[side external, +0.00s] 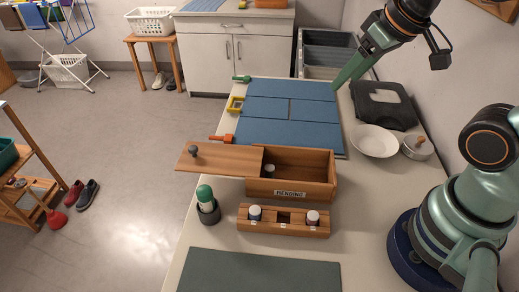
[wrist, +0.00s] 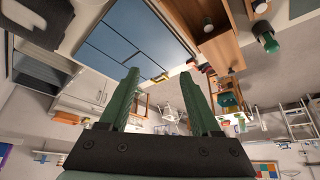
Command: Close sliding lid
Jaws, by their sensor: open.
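The wooden box labelled MENDING (side external: 290,190) stands on the table in the side external view. Its sliding lid (side external: 222,160) is drawn out to the left and overhangs the box. A dark knob (side external: 194,149) stands near the lid's left end. The right part of the box is open, with a small pale item (side external: 269,168) inside. The lid also shows at the upper right of the wrist view (wrist: 225,50). My gripper (side external: 347,76) is open and empty, above the table's back right, well away from the lid. Its two green fingers show in the wrist view (wrist: 160,78).
A green-topped item in a dark cup (side external: 208,212) stands just in front of the lid. A wooden rack (side external: 244,224) sits before the box. Blue mats (side external: 260,131) lie behind it.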

